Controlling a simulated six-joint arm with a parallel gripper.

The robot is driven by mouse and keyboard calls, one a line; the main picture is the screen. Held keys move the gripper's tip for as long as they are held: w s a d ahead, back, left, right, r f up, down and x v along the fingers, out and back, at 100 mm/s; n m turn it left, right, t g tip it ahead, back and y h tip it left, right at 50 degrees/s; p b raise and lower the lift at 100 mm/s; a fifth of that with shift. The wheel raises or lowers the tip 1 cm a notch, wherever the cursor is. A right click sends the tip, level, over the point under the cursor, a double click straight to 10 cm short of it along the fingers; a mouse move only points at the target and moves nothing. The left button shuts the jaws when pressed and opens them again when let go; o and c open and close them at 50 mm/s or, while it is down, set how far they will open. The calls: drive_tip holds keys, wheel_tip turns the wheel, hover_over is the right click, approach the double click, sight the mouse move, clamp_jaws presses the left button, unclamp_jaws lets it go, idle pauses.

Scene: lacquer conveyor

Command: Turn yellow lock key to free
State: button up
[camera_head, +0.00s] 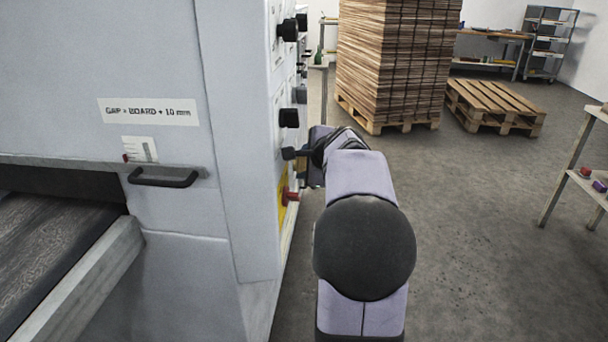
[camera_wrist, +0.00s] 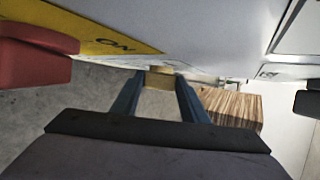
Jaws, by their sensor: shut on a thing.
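The yellow lock key (camera_wrist: 159,80) is a small, dull yellow block on the pale machine panel (camera_wrist: 195,40), seen between the fingertips in the wrist view. My gripper (camera_wrist: 159,75) is shut on it, with one blue finger on each side. In the head view my gripper (camera_head: 312,168) reaches to the side panel of the machine, just above the red switch handle (camera_head: 290,196). The key's turn position and any "free" marking cannot be read.
The red handle (camera_wrist: 38,52) stands close on the left, over a yellow plate (camera_wrist: 85,35) lettered "ON". Black knobs (camera_head: 289,118) stick out from the panel above my gripper. A board stack (camera_head: 398,60) on a pallet stands behind.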

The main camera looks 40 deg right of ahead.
drive_tip(key=shift+s+a+f+n+t+h+b, duration=0.1)
drive_tip(key=shift+f+n+t+h+b, duration=0.4)
drive_tip(key=shift+b, duration=4)
drive_tip(key=shift+s+f+n+t+h+b, duration=0.1)
drive_tip(key=shift+f+t+h+b, duration=0.8)
drive_tip(key=shift+b, duration=3.6)
drive_tip(key=n+t+b, duration=0.1)
drive_tip(key=t+b, duration=0.1)
drive_tip(key=b, duration=0.7)
drive_tip(key=n+t+h+b, duration=0.1)
drive_tip(key=t+b, duration=0.1)
drive_tip(key=b, duration=0.7)
drive_tip(key=n+t+b, duration=0.1)
drive_tip(key=t+b, duration=0.1)
drive_tip(key=b, duration=0.7)
drive_tip(key=shift+w+f+t+h, duration=0.1)
drive_tip(key=shift+f+t+h, duration=0.2)
drive_tip(key=shift+t+h, duration=0.1)
drive_tip(key=n+t+b, duration=0.1)
drive_tip(key=t+b, duration=0.1)
drive_tip(key=b, duration=0.3)
drive_tip(key=shift+w+r, duration=0.1)
drive_tip(key=shift+n+t+y+b, duration=0.3)
drive_tip(key=shift+n+t+b, duration=0.45)
drive_tip(key=shift+b, duration=0.3)
drive_tip(key=shift+r, duration=0.2)
drive_tip(key=o, duration=1.1)
drive_tip(key=shift+c, duration=0.2)
drive_tip(key=shift+r, duration=0.1)
